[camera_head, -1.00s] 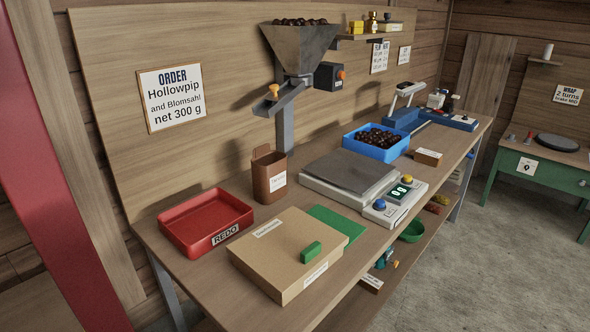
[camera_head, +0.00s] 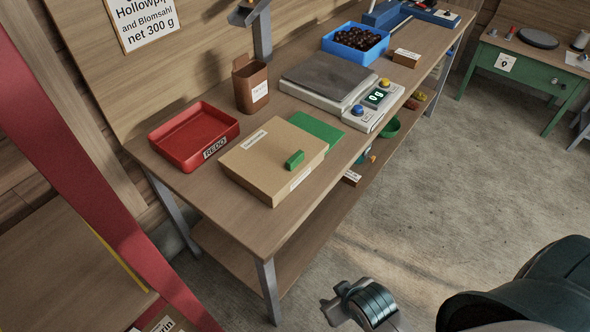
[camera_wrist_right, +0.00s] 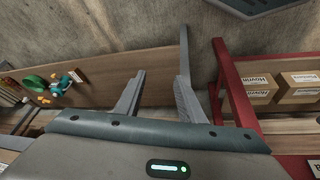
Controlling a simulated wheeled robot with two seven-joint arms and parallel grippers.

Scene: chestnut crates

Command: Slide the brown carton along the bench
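The brown carton (camera_head: 268,168) is a flat closed box lying on the bench (camera_head: 235,218) near its front left end. My right gripper (camera_head: 337,302) is low in front of the bench, well apart from the carton. In the right wrist view its two fingers (camera_wrist_right: 162,75) are spread with nothing between them. My left gripper is in neither current view.
A red tray (camera_head: 230,127) marked REDO is left of the carton. A brown open bin (camera_head: 243,92) stands behind it. A scale (camera_head: 312,95) and blue crate of chestnuts (camera_head: 381,55) are farther right. A red post (camera_head: 100,190) rises at left. Boxes (camera_wrist_right: 298,88) show in the wrist view.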

